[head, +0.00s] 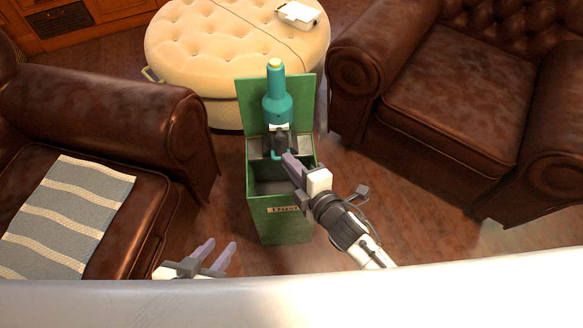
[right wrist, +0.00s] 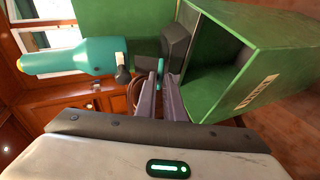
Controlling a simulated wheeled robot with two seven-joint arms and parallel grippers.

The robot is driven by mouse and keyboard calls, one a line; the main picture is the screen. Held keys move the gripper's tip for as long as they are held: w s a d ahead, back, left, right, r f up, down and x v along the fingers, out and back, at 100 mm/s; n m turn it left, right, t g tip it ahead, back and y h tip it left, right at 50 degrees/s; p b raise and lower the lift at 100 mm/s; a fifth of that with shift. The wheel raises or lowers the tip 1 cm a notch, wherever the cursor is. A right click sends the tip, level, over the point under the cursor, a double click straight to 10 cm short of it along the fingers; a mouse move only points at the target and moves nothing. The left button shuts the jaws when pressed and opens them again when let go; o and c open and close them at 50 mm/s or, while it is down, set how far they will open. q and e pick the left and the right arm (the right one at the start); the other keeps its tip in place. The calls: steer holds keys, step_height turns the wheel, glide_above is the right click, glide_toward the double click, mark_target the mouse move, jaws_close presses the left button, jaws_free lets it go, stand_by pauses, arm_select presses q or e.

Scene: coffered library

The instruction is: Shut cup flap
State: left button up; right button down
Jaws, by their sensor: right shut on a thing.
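A tall green box (head: 282,222) stands on the floor with an open hollow top, and a green panel (head: 306,100) stands upright at its back. A teal bottle-shaped part (head: 277,108) with a yellow tip stands before the panel. Dark blocks sit under it. I cannot tell for sure which part is the cup flap. My right gripper (head: 284,157) reaches over the opening and is shut on a small teal piece (head: 275,156) below the bottle; the fingers hide most of it. The right wrist view shows the fingertips (right wrist: 160,76) by the dark blocks. My left gripper (head: 222,244) is open and empty, left of the box.
Brown leather armchairs stand left (head: 110,115) and right (head: 445,90) of the box. A round tufted ottoman (head: 200,45) is behind it, with a white object (head: 298,14) on top. A striped blanket (head: 70,215) lies on the left chair. Bare floor (head: 400,210) shows at the right.

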steer(key=f, duration=0.2)
steer(key=shift+w+f+b, duration=0.35)
steer(key=shift+w+b, duration=0.05)
steer(key=c, duration=2.2)
jaws_free()
steer(key=shift+r, duration=0.15)
steer(key=shift+o, duration=0.2)
steer(key=shift+d, duration=0.1)
steer(key=p+v, duration=0.2)
steer(key=v, duration=0.8)
steer(key=shift+p, duration=0.35)
steer(key=shift+s+r, duration=0.1)
